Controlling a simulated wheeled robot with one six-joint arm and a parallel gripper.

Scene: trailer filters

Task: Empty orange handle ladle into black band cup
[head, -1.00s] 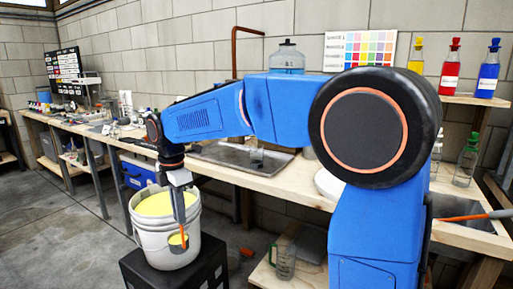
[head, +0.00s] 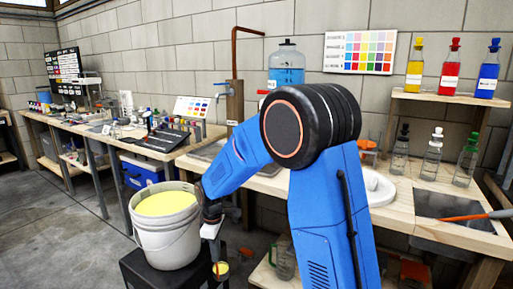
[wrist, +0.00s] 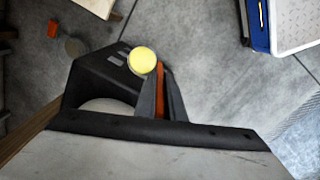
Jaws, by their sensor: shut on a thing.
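My gripper (head: 214,245) is shut on the orange handle (wrist: 159,88) of the ladle, which hangs below it. The ladle's bowl (head: 221,271) holds yellow liquid and looks level; in the wrist view the bowl (wrist: 142,60) is a round yellow disc just beyond the fingertips. The ladle is at the right of the white bucket (head: 165,240), in front of the black stand (head: 152,277). The bucket holds yellow liquid. I cannot make out a cup with a black band in either view.
The wooden workbench (head: 255,183) runs behind my arm, with stoppered bottles and a white basin (head: 378,190) at the right. A glass jug (head: 285,262) stands on the low shelf. Another orange-handled tool (head: 465,217) lies across the right sink. Grey floor is open at the left.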

